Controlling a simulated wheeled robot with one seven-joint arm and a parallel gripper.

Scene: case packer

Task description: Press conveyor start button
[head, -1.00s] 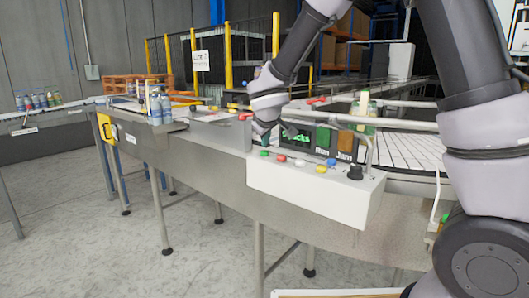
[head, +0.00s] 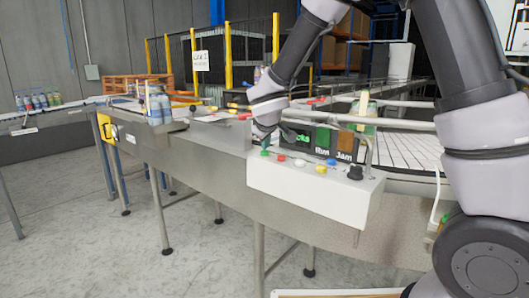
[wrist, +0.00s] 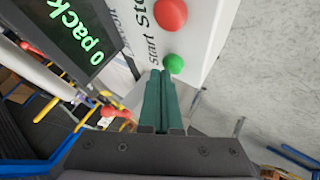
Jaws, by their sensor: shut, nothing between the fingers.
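The white control box (head: 310,188) carries a row of coloured buttons. The green button (head: 264,153) is at the left end of the row; in the wrist view it is a green dome (wrist: 174,64) beside the printed word "Start". The red button (head: 281,158) sits right of it and shows larger in the wrist view (wrist: 171,14). My gripper (head: 266,146) is shut and empty, its tips just at the green button. In the wrist view its teal fingers (wrist: 160,73) lie together and end at the button's edge; I cannot tell whether they touch it.
A display panel (head: 322,142) stands behind the buttons, reading "0 pack" in the wrist view (wrist: 82,30). A black knob (head: 355,173) is at the box's right end. Bottles (head: 155,106) stand on the conveyor to the left. The floor in front is clear.

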